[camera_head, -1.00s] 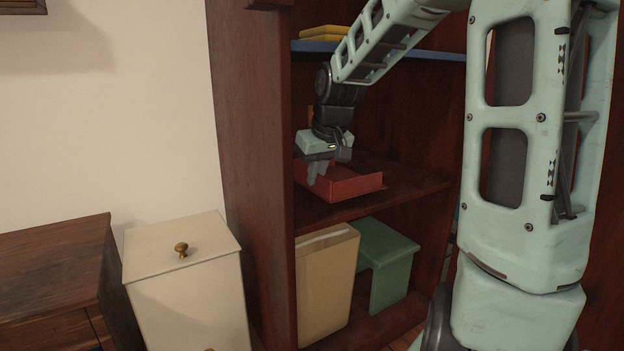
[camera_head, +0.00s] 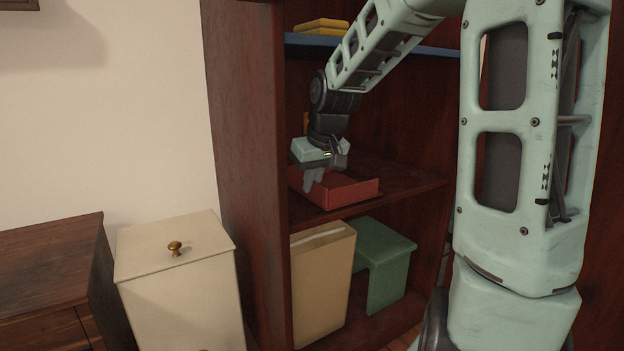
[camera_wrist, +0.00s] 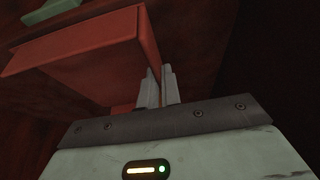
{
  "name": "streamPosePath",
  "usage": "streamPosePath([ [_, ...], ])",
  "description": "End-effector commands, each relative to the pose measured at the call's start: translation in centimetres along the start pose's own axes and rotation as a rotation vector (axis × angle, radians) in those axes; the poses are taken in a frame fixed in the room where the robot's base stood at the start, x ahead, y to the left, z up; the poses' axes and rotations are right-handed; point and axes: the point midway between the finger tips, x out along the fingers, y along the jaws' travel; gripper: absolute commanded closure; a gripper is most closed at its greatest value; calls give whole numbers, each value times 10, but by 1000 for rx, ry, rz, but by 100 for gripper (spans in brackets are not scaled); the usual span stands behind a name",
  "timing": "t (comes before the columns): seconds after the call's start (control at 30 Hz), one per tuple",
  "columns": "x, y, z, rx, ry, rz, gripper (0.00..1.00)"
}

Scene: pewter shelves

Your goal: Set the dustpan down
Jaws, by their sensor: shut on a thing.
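The dustpan (camera_head: 352,189) is a red, low-walled, tray-like thing at the middle shelf board (camera_head: 408,182) of the dark red-brown cabinet. It looks level and very close to the board; I cannot tell whether it touches. My gripper (camera_head: 314,180) reaches down at the dustpan's left part and is shut on it. In the wrist view, the dustpan (camera_wrist: 90,52) fills the upper left, and my gripper's fingers (camera_wrist: 160,80) stand close together at its edge. The gripped part is mostly hidden.
Yellow items (camera_head: 322,27) lie on the blue upper shelf (camera_head: 425,49). Below stand a tan box (camera_head: 322,285) and a green stool-like thing (camera_head: 388,275). The cabinet's left side wall (camera_head: 245,170) is close to my gripper. The middle board is clear right of the dustpan.

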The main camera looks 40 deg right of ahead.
Motion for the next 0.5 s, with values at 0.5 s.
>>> streamPosePath([
  [0.5,-4,1,-2,1,1,1,73],
])
